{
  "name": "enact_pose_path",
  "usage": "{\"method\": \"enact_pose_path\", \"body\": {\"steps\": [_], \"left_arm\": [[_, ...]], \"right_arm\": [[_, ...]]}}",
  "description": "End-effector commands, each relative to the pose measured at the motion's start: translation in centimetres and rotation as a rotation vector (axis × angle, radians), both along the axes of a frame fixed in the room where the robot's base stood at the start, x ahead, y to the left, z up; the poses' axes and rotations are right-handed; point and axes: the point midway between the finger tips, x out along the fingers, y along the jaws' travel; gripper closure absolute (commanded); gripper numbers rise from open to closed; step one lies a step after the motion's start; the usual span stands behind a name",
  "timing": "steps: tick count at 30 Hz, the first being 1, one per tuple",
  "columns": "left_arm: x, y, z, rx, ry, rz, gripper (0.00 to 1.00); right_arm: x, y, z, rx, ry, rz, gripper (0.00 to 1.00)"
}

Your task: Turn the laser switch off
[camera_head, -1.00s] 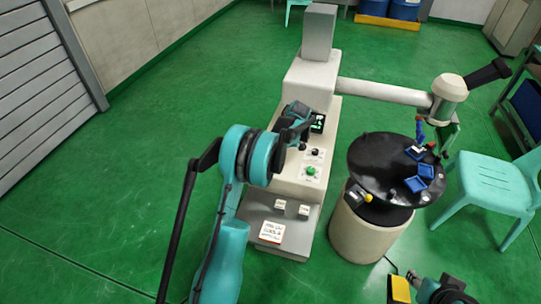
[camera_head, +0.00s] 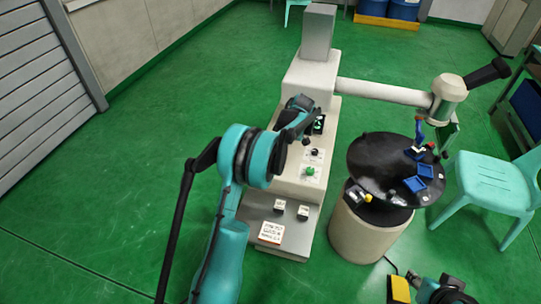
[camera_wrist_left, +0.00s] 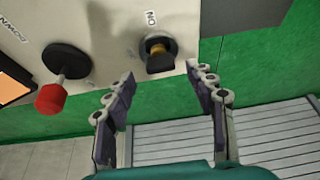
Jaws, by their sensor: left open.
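In the left wrist view, a small switch with a black knob on a brass-coloured collar (camera_wrist_left: 159,55) sits on the pale machine panel under an upside-down "ON" label. It looks like the laser switch, but no laser label is readable. My left gripper (camera_wrist_left: 160,86) is open and empty, its two fingers spread on either side below the knob. I cannot tell whether they touch it. In the head view my left gripper (camera_head: 301,120) is at the machine's (camera_head: 306,75) control panel and hides part of it. My right gripper (camera_head: 446,292) is low at the bottom right, its fingers unclear.
A lever with a red knob (camera_wrist_left: 50,98) stands left of the switch in the wrist view. The panel also carries a green button (camera_head: 310,171). A round black table (camera_head: 375,155) with blue pieces stands to the right, near a teal chair (camera_head: 492,182). Green floor is clear at left.

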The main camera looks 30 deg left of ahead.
Motion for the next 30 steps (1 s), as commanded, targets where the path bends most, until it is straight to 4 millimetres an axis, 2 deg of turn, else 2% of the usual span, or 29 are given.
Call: {"method": "enact_pose_path", "body": {"steps": [6, 12, 18, 30], "left_arm": [[0.5, -1.9, 4.6, 0.000, 0.000, -0.001, 0.45], [0.8, -3.0, 7.3, 0.000, 0.001, -0.002, 0.45], [0.8, -3.3, 8.1, 0.000, 0.000, -0.001, 0.45], [0.8, -3.3, 8.1, 0.000, 0.000, -0.001, 0.45]], "right_arm": [[0.0, 0.0, 0.0, 0.000, 0.000, 0.000, 0.60], [0.0, 0.0, 0.0, 0.000, 0.000, 0.000, 0.60], [0.0, 0.0, 0.0, 0.000, 0.000, 0.000, 0.60], [0.0, 0.0, 0.0, 0.000, 0.000, 0.000, 0.60]]}}
